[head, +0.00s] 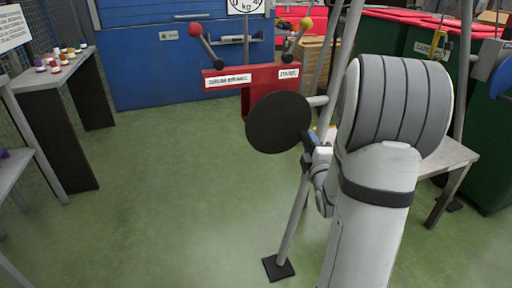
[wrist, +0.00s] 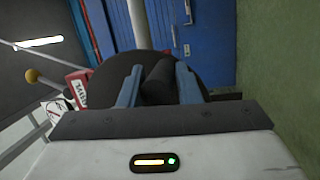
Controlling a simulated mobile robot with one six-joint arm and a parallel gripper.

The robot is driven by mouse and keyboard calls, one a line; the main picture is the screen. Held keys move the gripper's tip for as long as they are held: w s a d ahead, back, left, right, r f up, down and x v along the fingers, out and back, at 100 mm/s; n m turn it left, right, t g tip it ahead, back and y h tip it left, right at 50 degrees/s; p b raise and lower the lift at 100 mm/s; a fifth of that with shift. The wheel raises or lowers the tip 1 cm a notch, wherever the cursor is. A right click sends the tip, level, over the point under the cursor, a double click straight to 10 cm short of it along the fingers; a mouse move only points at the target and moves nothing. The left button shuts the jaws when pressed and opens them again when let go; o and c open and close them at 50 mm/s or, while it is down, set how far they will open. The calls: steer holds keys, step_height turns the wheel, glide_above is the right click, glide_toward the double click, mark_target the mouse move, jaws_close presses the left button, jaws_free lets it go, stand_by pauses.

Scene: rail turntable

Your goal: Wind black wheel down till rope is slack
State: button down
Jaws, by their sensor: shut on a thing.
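The black wheel (head: 278,122) is a flat dark disc mounted on a grey post, seen face-on in the head view. My gripper (head: 309,142) is at the wheel's right edge. In the wrist view, the two blue fingers of my gripper (wrist: 159,84) are shut on a dark cylindrical handle (wrist: 157,78) that stands out from the black wheel (wrist: 112,75). I cannot make out the rope in either view; my arm hides part of the frame behind it.
A red panel (head: 238,78) with white labels and two levers, one red-knobbed and one yellow-knobbed, stands behind the wheel. A grey table (head: 455,154) is at right, near green bins (head: 490,160). A dark bench (head: 52,82) holds small jars at left. The green floor between is clear.

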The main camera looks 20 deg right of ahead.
steer(key=shift+d+r+b, duration=0.15)
steer(key=shift+r+b, duration=0.2)
steer(key=shift+b, duration=0.1)
steer(key=shift+d+r+n+t+b, duration=0.15)
steer(key=shift+r+n+b, duration=0.2)
steer(key=shift+n+b, duration=0.25)
steer(key=shift+d+r+n+t+b, duration=0.15)
steer(key=shift+r+n+b, duration=0.15)
steer(key=shift+n+b, duration=0.25)
steer(key=shift+r+n+y, duration=0.1)
steer(key=shift+n+y, duration=0.15)
steer(key=shift+y, duration=0.05)
steer(key=c, duration=1)
jaws_free()
steer(key=shift+f, duration=0.2)
